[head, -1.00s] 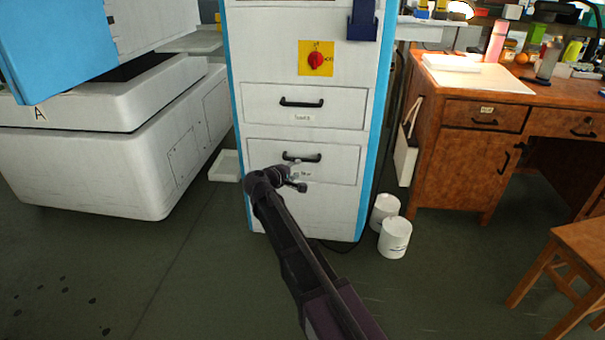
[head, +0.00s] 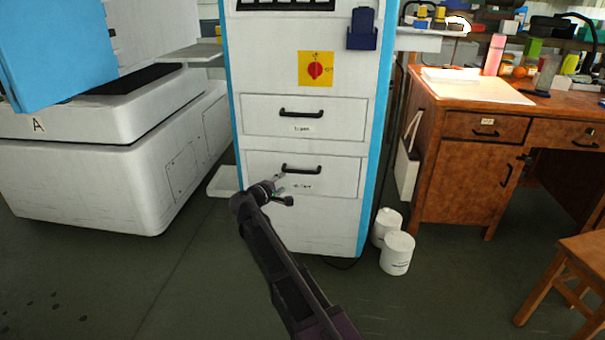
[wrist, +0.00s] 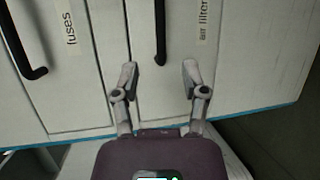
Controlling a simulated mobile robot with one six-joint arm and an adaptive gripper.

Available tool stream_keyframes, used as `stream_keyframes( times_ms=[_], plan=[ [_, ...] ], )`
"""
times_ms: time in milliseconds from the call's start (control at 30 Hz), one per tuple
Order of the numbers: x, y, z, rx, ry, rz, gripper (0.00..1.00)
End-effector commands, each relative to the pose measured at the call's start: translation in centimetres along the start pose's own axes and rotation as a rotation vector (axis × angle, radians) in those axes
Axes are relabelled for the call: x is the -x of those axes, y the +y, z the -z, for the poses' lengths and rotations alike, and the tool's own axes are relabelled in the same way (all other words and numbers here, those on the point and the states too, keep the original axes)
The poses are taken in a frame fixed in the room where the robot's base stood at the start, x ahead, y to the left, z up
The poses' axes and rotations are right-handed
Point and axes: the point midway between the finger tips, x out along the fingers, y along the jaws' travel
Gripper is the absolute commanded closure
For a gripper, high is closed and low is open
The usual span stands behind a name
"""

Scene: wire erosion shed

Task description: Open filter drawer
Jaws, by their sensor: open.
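The filter drawer (head: 340,180) is the lower of two white drawers in the tall cabinet and looks shut. Its black bar handle (head: 302,169) also shows in the wrist view (wrist: 160,35), beside the label "air filter" (wrist: 203,25), whose first word is hard to read. My gripper (head: 281,187) is in front of the drawer, just below and left of the handle's middle. In the wrist view my gripper (wrist: 160,76) has its two fingers spread and nothing between them. The handle's end lies just beyond the fingertips, in line with the gap.
The "fuses" drawer (head: 260,115) with its own handle (head: 301,113) is directly above. A red knob (head: 315,69) is higher on the cabinet. White tubs (head: 397,253) stand right of its base, near a wooden desk (head: 462,185). A white machine (head: 90,175) stands left.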

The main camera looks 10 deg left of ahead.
Motion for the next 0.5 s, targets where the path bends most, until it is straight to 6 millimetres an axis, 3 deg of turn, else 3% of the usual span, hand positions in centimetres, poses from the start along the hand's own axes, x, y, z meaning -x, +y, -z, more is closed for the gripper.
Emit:
stream_keyframes(
  times_ms=[500],
  plan=[
    [-6.7,-0.1,0.2,-0.001,-0.001,0.001,0.43]
  ],
)
